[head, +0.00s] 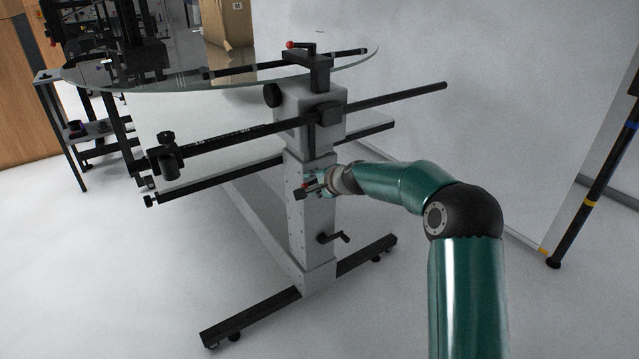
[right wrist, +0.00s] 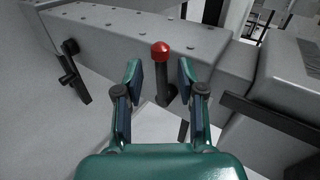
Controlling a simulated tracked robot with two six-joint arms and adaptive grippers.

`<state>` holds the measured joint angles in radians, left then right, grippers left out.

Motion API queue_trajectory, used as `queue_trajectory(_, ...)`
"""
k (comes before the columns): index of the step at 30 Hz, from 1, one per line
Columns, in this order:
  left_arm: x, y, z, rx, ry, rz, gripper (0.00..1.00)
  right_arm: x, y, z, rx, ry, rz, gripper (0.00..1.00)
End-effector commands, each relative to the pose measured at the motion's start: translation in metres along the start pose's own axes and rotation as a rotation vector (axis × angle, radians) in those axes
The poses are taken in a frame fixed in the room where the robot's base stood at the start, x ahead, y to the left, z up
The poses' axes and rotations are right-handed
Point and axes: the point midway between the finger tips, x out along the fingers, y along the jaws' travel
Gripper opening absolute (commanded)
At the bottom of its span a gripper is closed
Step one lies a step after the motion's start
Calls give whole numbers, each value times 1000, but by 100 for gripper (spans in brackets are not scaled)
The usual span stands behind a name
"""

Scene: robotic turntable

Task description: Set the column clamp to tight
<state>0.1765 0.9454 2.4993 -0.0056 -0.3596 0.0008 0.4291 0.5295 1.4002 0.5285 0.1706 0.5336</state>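The column clamp lever, a dark stem with a red knob (right wrist: 162,52), stands out from the grey column (right wrist: 118,32) in the right wrist view. My right gripper (head: 314,184) is at the side of the column (head: 318,215) in the head view, above the crank. In the right wrist view its two fingers (right wrist: 160,75) are spread apart, with the lever between and just beyond the tips. I see no finger touching it. In the head view the lever is mostly hidden by the gripper. My left gripper is not in view.
A black crank (head: 333,238) sticks out lower on the column; it also shows in the right wrist view (right wrist: 72,70). Long black rails (head: 390,100) cross above my gripper, below a glass disc (head: 150,78). Another red-knobbed handle (head: 300,46) is on top.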

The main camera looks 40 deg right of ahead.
Motion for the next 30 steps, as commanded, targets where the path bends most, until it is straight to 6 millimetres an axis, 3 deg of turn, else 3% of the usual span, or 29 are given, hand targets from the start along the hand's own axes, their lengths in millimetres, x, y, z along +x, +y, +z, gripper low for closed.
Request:
queue_trajectory(5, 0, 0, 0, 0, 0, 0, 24, -16, -1, -1, 1, 1, -2, 39)
queue_trajectory(19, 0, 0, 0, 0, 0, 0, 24, -102, 0, -1, 0, 2, -2, 39)
queue_trajectory(24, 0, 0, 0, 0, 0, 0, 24, -116, 1, 0, -1, 1, 0, 39)
queue_trajectory(30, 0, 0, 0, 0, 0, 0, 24, -118, 1, 0, 0, 0, 0, 39)
